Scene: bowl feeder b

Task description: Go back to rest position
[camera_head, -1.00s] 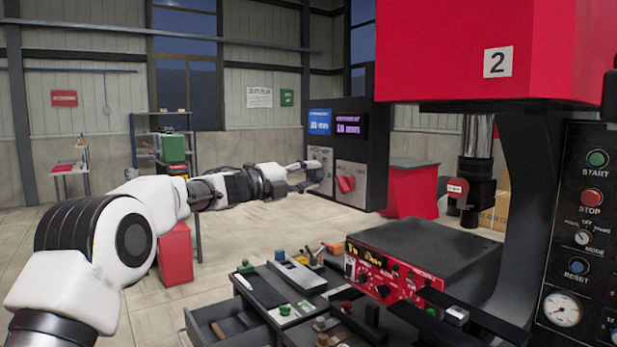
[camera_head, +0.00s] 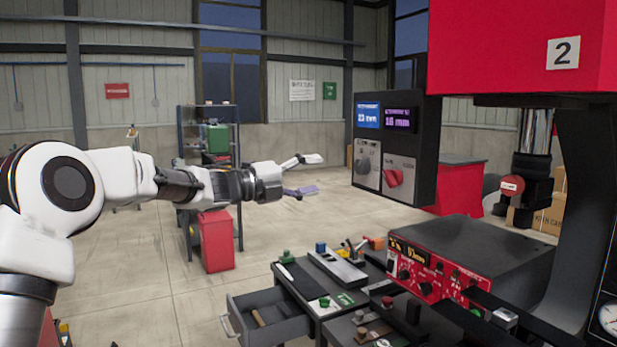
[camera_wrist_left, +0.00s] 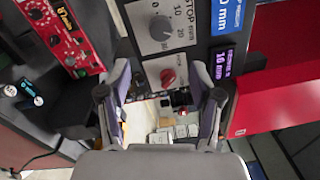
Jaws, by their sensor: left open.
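My left gripper (camera_head: 306,175) is open and empty in the head view, with its fingers spread one above the other. My left arm reaches in from the left, and the gripper hangs in the air to the left of the control box (camera_head: 408,112), apart from it in the picture. This dark box has two lit displays, a grey dial and a red knob (camera_head: 393,178). In the left wrist view, the two fingers of the gripper (camera_wrist_left: 160,97) stand wide apart, and the red knob (camera_wrist_left: 168,76) shows beyond them. My right gripper is out of view.
A red press (camera_head: 505,45) marked 2 stands at the right. A red-fronted device (camera_head: 425,272) sits below it. A bench with small parts and an open drawer (camera_head: 285,332) is below the gripper. A shelf (camera_head: 236,160) and red bin (camera_head: 215,240) stand behind. Floor between is clear.

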